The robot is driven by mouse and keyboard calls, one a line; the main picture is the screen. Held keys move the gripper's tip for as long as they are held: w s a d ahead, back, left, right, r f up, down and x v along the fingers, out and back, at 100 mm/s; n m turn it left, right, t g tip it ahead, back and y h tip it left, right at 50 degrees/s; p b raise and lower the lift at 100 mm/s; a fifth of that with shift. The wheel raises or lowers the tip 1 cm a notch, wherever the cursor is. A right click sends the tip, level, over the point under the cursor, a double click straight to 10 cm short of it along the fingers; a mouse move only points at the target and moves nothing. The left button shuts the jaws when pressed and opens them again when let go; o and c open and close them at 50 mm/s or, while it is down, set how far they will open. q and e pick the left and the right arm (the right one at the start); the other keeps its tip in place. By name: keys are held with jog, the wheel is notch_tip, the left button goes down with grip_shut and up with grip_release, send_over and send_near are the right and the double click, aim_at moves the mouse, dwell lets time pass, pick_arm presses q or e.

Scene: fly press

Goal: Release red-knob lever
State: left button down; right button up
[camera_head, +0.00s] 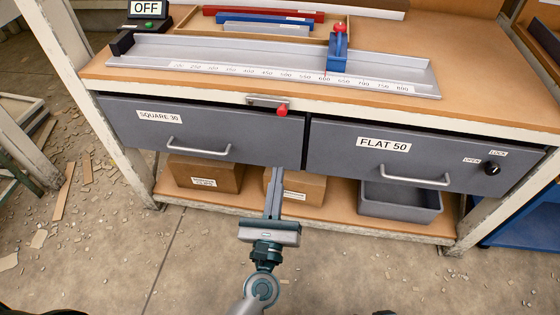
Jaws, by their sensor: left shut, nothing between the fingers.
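A small lever with a red knob (282,110) sits on a metal bracket (266,101) at the bench's front edge, above the gap between two grey drawers. Another red knob (340,28) tops a blue stop block (338,55) on the scale rail. My left gripper (275,172) is shut and empty, pointing up and away from me. In the picture its fingertips are below the lever, apart from it, in front of the lower right of the left drawer. My right gripper does not show.
The "SQUARE 30" drawer (200,128) and the "FLAT 50" drawer (400,160) have bar handles and look closed. A dial (492,169) marked OPEN and LOCK is at right. Cardboard boxes (207,174) and a grey bin (400,203) stand on the lower shelf. The floor ahead is mostly clear.

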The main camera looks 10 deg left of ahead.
pick_arm(q)
jog(key=v, duration=0.3)
jog(key=shift+s, duration=0.15)
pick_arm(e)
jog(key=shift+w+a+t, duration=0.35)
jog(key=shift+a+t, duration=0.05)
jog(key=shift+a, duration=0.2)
